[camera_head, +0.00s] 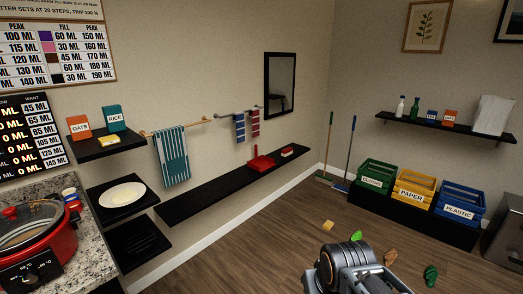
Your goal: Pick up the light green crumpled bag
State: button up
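A small bright light green thing (356,236) lies on the wooden floor, just beyond the upper edge of my arm. It looks like the light green crumpled bag, but it is too small to make out folds. Part of it may be hidden behind my arm. My arm's grey and black links fill the bottom middle of the view. No gripper fingers show, so I cannot see where my gripper is relative to the green thing.
A yellowish piece (328,225), a brown piece (390,257) and a dark green piece (430,275) lie on the floor nearby. Green (377,175), yellow (414,187) and blue (460,202) labelled crates stand by the back wall. A long black shelf (215,190) runs along the left wall.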

aim_at(357, 236)
jog(key=u, duration=0.15)
jog(key=i, duration=2.45)
jog(key=z, duration=0.5)
jog(key=i, duration=1.2)
jog(key=z, duration=1.55)
jog(key=i, duration=0.9)
jog(key=z, duration=0.65)
